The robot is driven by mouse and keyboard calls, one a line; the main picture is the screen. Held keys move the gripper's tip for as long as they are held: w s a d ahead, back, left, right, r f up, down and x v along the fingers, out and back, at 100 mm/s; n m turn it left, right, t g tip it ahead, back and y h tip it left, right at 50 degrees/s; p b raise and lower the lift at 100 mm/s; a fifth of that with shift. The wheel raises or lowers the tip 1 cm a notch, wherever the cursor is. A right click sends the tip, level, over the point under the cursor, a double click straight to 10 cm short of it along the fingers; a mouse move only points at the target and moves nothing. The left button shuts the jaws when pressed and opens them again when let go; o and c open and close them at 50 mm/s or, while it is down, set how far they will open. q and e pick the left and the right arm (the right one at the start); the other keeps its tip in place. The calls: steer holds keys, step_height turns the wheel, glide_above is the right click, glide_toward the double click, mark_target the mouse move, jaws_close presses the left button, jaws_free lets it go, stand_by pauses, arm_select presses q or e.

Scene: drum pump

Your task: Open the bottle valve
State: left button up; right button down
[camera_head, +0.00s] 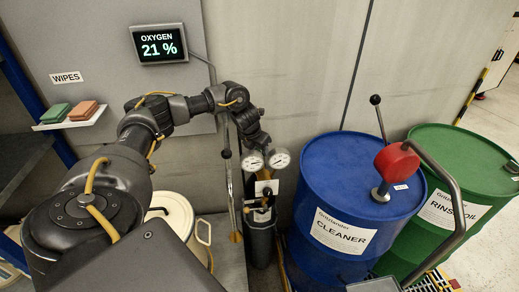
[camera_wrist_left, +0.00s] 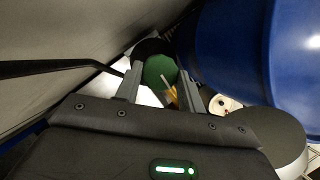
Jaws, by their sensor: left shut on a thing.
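The dark gas bottle (camera_head: 261,240) stands upright between the wall and the blue drum, with two round white gauges (camera_head: 279,158) at its top. My left gripper (camera_head: 262,147) reaches down over the bottle's top from above. In the left wrist view, the fingers of my left gripper (camera_wrist_left: 160,88) sit on either side of a round green knob (camera_wrist_left: 159,70), the bottle valve, and are shut on it. In the head view the valve is hidden behind the gripper and gauges. My right gripper is in neither view.
The blue CLEANER drum (camera_head: 330,180) with a red-headed pump (camera_head: 397,161) stands right of the bottle, and the green RINSE OIL drum (camera_head: 460,160) is beyond it. A cream lidded bin (camera_head: 172,215) stands left. A thin metal lever (camera_head: 229,185) rises close to the bottle.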

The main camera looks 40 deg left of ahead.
arm_select(q)
steer(key=o, duration=1)
steer(key=v, duration=1.1)
steer(key=shift+w, duration=0.1)
